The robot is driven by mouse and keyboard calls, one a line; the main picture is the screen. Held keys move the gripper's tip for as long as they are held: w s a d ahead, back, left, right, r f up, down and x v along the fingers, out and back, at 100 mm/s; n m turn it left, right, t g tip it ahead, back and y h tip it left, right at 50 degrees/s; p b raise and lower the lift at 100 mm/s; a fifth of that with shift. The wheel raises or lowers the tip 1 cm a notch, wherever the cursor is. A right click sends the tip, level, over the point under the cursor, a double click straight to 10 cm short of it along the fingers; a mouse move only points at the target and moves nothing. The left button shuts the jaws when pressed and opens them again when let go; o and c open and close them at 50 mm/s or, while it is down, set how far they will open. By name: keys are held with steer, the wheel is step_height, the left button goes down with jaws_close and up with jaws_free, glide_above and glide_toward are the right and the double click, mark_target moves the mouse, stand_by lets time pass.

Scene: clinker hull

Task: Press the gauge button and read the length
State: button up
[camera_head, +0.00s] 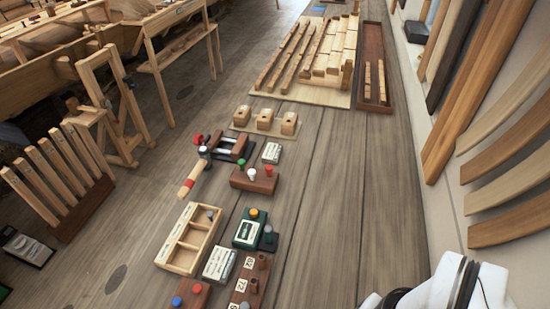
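A small green device (246,232) with a pale label or display on its face sits on the floorboards near the lower middle. Part of my white arm with black bands shows at the bottom right, apart from the device. My gripper's fingers are not visible.
Left of the device is a wooden compartment tray (170,262). Beyond it is a brown block (254,181) with green, white and red knobs. Numbered brown block (246,285) and a red-and-blue-knobbed block (188,296) lie nearer. Bare boards (345,200) are clear to the right.

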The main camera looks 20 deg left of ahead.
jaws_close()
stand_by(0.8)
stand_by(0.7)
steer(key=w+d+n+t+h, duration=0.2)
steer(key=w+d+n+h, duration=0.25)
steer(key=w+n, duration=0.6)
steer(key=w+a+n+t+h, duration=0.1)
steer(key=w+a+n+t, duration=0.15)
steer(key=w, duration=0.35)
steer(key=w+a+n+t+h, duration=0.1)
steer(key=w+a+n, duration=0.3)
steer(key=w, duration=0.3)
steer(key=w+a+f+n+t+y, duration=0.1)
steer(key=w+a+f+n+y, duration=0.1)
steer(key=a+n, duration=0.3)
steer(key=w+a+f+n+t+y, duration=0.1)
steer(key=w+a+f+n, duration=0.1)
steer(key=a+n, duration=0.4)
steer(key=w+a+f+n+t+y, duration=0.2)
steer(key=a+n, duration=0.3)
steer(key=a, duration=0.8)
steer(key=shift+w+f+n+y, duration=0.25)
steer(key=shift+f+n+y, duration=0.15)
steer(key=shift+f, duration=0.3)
